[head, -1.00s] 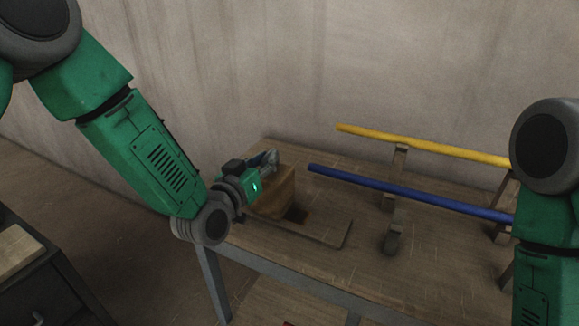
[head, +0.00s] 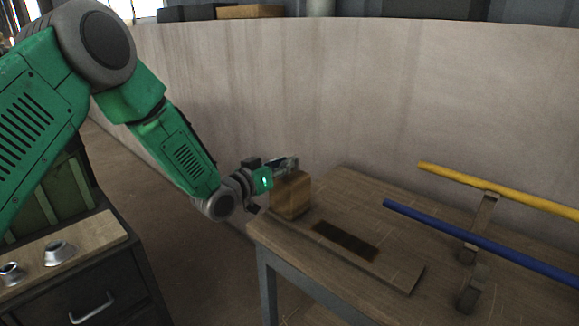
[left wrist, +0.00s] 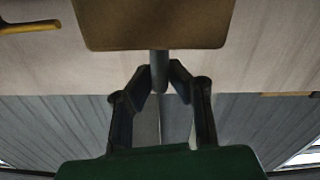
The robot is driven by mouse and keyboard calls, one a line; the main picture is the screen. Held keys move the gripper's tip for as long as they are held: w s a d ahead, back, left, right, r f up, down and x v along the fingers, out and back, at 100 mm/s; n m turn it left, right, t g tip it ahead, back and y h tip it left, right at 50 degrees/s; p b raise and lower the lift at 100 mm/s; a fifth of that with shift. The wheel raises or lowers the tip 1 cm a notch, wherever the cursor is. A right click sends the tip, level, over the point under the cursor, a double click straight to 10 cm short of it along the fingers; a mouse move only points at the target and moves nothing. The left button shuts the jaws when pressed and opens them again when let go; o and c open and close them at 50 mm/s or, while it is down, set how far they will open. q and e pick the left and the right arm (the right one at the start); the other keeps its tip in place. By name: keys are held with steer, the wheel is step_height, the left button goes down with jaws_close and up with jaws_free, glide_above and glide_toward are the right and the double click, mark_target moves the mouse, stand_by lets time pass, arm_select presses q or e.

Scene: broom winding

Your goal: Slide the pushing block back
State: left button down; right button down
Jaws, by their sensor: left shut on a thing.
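The pushing block (head: 291,196) is a brown wooden block at the left end of a flat board (head: 392,274) on the table. A dark slot (head: 345,240) shows in the board to the block's right. My left gripper (head: 290,164) is at the block's upper left side. In the left wrist view the block (left wrist: 155,22) fills the top, and my left gripper (left wrist: 160,78) is shut on a grey rod-like handle (left wrist: 159,68) below it. My right gripper is not in view.
A yellow pole (head: 500,187) and a blue pole (head: 480,243) rest on wooden stands at the right of the table (head: 350,188). A dark cabinet (head: 95,290) with metal cups stands at the left. A pale wall (head: 330,90) runs behind.

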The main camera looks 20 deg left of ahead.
arm_select(q)
steer(key=shift+a, duration=0.2)
steer(key=c, duration=1.6)
jaws_free()
steer(key=shift+w, duration=0.1)
steer(key=shift+a, duration=0.2)
steer(key=shift+a, duration=0.1)
steer(key=v, duration=1.2)
steer(key=shift+f, duration=0.1)
